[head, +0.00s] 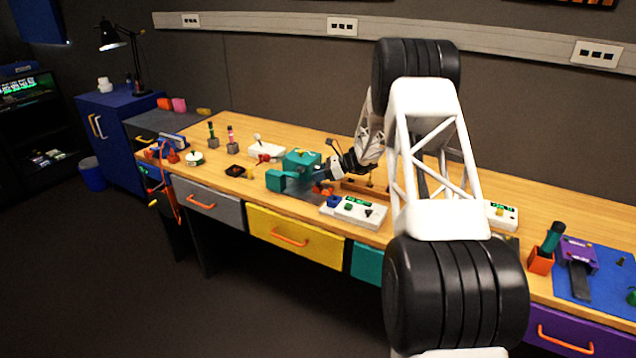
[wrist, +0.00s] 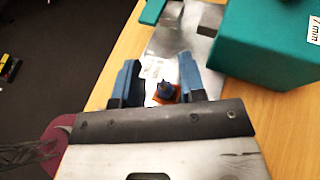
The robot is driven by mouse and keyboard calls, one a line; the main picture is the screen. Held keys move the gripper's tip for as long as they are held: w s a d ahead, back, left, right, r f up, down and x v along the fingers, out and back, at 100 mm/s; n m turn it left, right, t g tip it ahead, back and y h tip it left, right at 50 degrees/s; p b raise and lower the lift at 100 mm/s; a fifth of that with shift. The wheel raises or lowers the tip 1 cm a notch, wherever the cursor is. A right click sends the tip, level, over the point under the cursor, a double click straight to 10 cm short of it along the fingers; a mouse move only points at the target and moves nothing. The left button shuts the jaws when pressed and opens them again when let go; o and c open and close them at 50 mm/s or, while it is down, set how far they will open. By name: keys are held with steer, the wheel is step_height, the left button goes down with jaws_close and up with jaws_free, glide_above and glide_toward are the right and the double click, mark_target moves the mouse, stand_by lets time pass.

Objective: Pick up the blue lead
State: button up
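My gripper's blue fingers stand apart in the wrist view (wrist: 158,80), with a gap between them. A small dark blue piece (wrist: 164,90) on an orange base shows in that gap; I cannot tell whether it is the blue lead. Neither finger visibly grips it. In the head view my gripper (head: 318,178) is low over the bench beside a teal device, near a small orange-red part (head: 323,189). No blue lead can be picked out with certainty.
The teal device (wrist: 265,45) is close on the right in the wrist view, by a metal plate (wrist: 172,45). A white control box (head: 360,211) stands at the bench's front edge. Orange cables (head: 170,180) hang at the far left. My arm hides part of the bench.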

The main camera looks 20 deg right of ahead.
mark_target(318, 167)
steer(key=shift+c, duration=0.3)
jaws_close()
stand_by(0.3)
steer(key=shift+r, duration=0.1)
steer(key=shift+r, duration=0.4)
step_height(318, 167, up, 3)
steer(key=shift+s+f, duration=0.1)
steer(key=shift+f, duration=0.05)
steer(key=s+a+r, duration=0.1)
steer(key=s+a, duration=0.1)
steer(key=s, duration=1.3)
steer(key=shift+s+r, duration=0.15)
steer(key=shift+s, duration=0.15)
